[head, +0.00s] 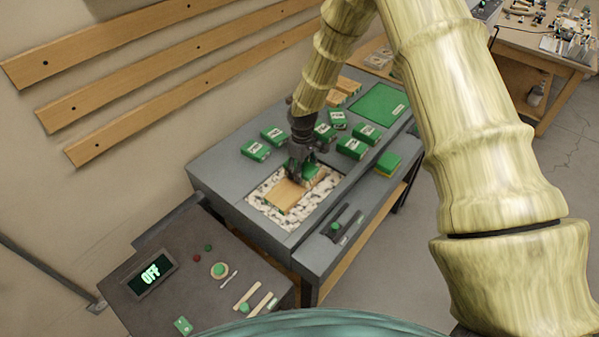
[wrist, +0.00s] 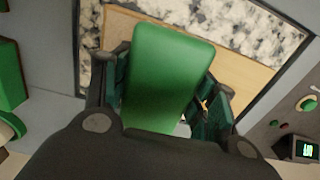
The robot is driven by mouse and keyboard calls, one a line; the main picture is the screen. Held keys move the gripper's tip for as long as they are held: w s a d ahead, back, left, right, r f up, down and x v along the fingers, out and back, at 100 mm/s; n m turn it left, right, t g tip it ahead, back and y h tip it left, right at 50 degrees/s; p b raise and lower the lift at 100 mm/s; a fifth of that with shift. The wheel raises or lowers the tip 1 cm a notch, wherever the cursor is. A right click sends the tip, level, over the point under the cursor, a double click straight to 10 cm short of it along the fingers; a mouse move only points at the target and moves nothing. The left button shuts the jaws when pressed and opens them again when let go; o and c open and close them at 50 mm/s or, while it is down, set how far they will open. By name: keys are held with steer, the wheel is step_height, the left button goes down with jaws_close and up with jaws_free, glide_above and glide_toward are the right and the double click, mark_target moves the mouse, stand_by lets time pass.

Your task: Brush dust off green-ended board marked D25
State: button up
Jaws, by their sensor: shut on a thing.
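A pale wooden board (head: 287,193) lies in a recess lined with speckled white material on the grey bench. Green shows at its near end in the head view; no D25 marking can be read. My gripper (head: 300,172) is over the board's far part. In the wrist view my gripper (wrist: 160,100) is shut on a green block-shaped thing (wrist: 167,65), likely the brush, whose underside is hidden. The board's bare wood (wrist: 240,75) shows beside and beyond it. Whether the block touches the board, and any dust, I cannot tell.
Several green labelled blocks (head: 255,150) stand around the recess. A flat green panel (head: 378,104) lies at the back right. A small dark tray (head: 341,228) is at the front right. A side console shows OFF on its display (head: 151,273).

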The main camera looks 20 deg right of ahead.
mark_target(276, 197)
steer(key=shift+w+d, duration=0.5)
steer(key=shift+d, duration=0.05)
steer(key=shift+w, duration=0.1)
steer(key=shift+w+d, duration=1.05)
steer(key=shift+d, duration=0.1)
steer(key=shift+s+a, duration=1)
steer(key=shift+a, duration=0.45)
steer(key=shift+s+a, duration=0.95)
steer(key=shift+a, duration=0.55)
steer(key=shift+s+a, duration=1)
steer(key=shift+a, duration=0.45)
steer(key=shift+s+a, duration=0.45)
steer(key=shift+a, duration=0.2)
steer(key=shift+s+a, duration=0.4)
steer(key=shift+a, duration=0.2)
steer(key=shift+a, duration=0.15)
